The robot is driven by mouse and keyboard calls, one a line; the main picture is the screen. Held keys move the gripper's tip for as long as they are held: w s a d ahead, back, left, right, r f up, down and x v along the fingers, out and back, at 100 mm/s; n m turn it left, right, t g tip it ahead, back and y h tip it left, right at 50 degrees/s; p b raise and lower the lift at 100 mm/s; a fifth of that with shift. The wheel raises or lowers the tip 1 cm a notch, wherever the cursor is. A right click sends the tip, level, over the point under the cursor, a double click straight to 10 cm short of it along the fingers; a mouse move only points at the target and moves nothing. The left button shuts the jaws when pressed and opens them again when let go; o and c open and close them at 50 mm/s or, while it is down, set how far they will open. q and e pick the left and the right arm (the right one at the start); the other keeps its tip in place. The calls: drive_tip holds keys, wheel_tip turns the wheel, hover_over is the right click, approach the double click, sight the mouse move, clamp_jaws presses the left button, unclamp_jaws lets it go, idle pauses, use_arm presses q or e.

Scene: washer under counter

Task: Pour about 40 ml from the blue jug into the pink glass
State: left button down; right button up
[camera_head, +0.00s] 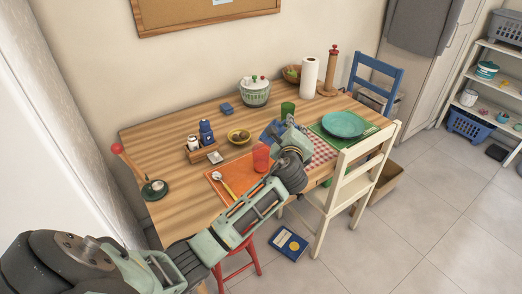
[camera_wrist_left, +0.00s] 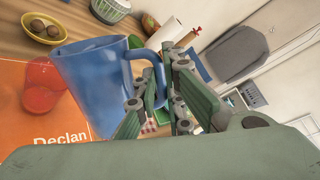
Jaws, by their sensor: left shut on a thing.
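The blue jug (camera_head: 269,134) is held above the table, close to the pink glass. My left gripper (camera_head: 291,143) is shut on its handle; the jug (camera_wrist_left: 88,82) and the fingers (camera_wrist_left: 158,88) show large in the left wrist view. The jug looks tilted in the head view, but I cannot tell how far. The pink glass (camera_head: 261,158) stands on the orange placemat (camera_head: 225,176). In the left wrist view the glass (camera_wrist_left: 41,80) is left of the jug, partly overlapped by it. The liquid inside the jug is hidden. My right gripper is not in view.
A yellow bowl (camera_head: 238,136) and a green cup (camera_head: 287,109) stand behind. A spoon (camera_head: 224,184) lies left of the glass. A teal plate (camera_head: 342,124) lies to the right. A white chair (camera_head: 352,180) stands at the table's front edge.

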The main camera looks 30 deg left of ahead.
use_arm(q)
drive_tip(key=shift+a+r+n, duration=0.2)
drive_tip(key=shift+r+n, duration=0.05)
drive_tip(key=shift+n, duration=0.05)
drive_tip(key=shift+w+d, duration=0.1)
drive_tip(key=shift+d, duration=0.25)
drive_tip(key=shift+w+d, duration=0.2)
drive_tip(key=shift+d, duration=0.4)
idle(1.2)
